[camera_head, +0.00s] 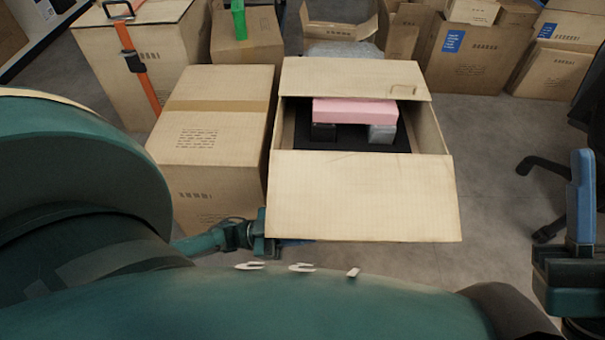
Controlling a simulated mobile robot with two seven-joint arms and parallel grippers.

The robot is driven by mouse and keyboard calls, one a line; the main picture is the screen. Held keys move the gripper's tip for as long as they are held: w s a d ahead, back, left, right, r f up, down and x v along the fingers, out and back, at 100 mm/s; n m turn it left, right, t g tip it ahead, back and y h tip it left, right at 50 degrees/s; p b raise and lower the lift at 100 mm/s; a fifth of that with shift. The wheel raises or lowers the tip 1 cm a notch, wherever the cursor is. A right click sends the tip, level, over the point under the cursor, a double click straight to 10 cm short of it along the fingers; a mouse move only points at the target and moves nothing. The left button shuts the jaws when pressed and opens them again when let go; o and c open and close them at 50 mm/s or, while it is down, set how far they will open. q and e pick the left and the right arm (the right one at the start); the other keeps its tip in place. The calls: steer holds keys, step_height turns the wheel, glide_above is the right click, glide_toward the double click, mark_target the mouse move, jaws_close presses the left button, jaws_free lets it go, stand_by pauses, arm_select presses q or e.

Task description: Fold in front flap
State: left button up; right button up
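An open carton (448,185) stands in the middle of the view. Its front flap (362,200) is spread out on my side, leaving the opening uncovered. Its far flap (345,78) lies at the back of the opening. Inside are a pink block (355,111), a dark piece and a grey piece on a black bottom. My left gripper (270,243) is at the front flap's near left corner, close to its edge; its fingers are mostly hidden by the flap. What appears to be my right gripper (580,205), with a blue finger upright, is at the right edge, away from the carton.
A closed taped carton (215,125) stands close at the left of the open one. More cartons (470,55) line the back. A green object (238,20) and an orange strap (140,70) show upper left. A black chair base (545,170) is at right.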

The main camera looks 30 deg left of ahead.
arm_select(q)
jaws_close()
steer(key=shift+r, duration=0.1)
stand_by(0.5)
